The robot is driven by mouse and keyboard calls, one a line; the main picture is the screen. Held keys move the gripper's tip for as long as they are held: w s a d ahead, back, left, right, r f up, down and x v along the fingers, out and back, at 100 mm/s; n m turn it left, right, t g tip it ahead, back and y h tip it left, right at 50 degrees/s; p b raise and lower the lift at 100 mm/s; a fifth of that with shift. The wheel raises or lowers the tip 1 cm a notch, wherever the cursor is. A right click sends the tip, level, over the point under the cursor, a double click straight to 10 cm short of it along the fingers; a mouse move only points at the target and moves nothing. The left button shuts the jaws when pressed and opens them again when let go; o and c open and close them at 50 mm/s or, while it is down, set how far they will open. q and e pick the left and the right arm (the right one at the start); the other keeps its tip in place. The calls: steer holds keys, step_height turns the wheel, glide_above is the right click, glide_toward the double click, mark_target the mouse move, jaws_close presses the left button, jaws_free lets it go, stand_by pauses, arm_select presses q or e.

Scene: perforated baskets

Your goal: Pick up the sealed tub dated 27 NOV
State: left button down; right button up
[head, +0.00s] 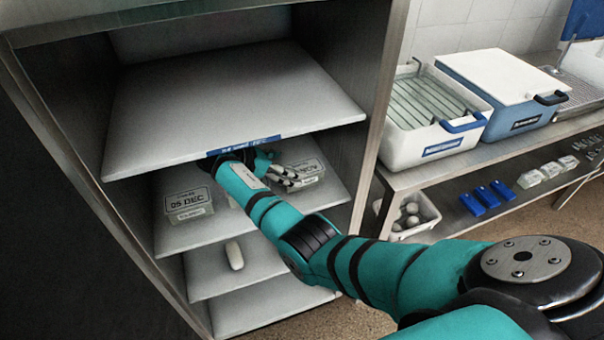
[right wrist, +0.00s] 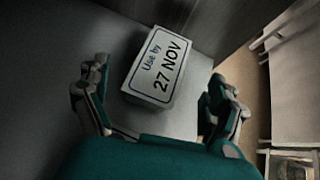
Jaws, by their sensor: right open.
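The tub labelled "Use by 27 NOV" (right wrist: 158,70) lies on a grey shelf in the right wrist view, its label facing up and turned at a slant. In the head view the same tub (head: 310,172) shows on the second shelf, partly hidden by my right gripper (head: 283,176). In the right wrist view my right gripper (right wrist: 160,98) is open and empty, one finger to each side of the picture. The tub lies ahead between the two fingers, with a gap to each. My left gripper is not in view.
A tub labelled 05 DEC (head: 187,204) stands left on that shelf. The upper shelf (head: 225,100) is bare and lies close above my right arm. A pale object (head: 234,256) lies on a lower shelf. A steel cabinet wall (head: 382,110) bounds the right side.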

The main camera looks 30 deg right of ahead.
mark_target(301, 168)
steer(key=x, duration=0.4)
steer(key=shift+d+f, duration=0.15)
steer(key=shift+d, duration=0.05)
steer(key=shift+a, duration=0.1)
steer(key=shift+c, duration=0.4)
steer(key=c, duration=1.6)
